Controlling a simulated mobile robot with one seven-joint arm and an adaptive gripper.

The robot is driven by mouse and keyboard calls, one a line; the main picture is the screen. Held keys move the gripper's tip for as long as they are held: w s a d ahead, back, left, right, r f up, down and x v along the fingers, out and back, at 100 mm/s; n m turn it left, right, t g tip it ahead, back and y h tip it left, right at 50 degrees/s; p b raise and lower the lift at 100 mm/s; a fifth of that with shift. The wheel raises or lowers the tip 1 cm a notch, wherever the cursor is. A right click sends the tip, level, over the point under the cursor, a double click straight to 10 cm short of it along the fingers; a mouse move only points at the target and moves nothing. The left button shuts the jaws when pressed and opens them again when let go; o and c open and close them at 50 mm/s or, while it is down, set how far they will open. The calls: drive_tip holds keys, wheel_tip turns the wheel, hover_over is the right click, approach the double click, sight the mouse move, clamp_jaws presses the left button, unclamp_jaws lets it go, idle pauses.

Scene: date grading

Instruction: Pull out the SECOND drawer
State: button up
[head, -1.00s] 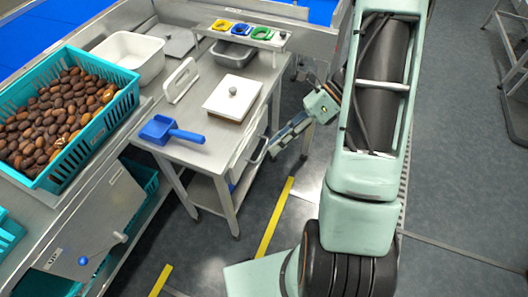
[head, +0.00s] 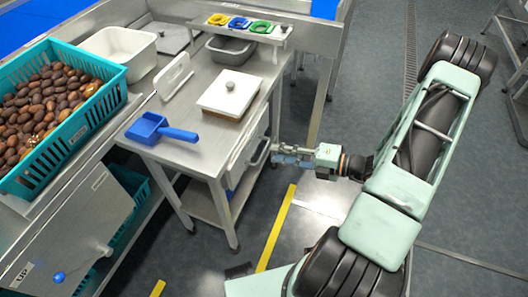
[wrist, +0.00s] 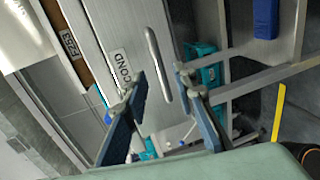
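The drawer marked SECOND (wrist: 118,68) shows in the wrist view as a grey front with a white label, its first letters hidden by a finger. A silver bar handle (wrist: 158,66) stands upright on it. In the head view the drawer front (head: 246,150) is on the right side of the steel bench, seemingly closed, with its handle (head: 261,152) facing my gripper (head: 280,154). My gripper is open. In the wrist view its two fingers (wrist: 161,84) appear on either side of the handle's lower part. I cannot tell whether they touch it.
The bench (head: 190,100) carries a blue scoop (head: 158,130), a lidded white box (head: 229,97) and a grey tray (head: 230,50). A teal crate of dates (head: 60,133) is at the left. Another label (wrist: 70,43) shows beside the drawer. Open floor lies right of the bench.

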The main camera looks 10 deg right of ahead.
sight(264, 150)
drive_tip(key=x, duration=0.5)
drive_tip(key=shift+w+a+f+b, duration=0.1)
drive_tip(key=shift+w+a+b, duration=0.05)
drive_tip(key=shift+a+b, duration=0.15)
clamp_jaws()
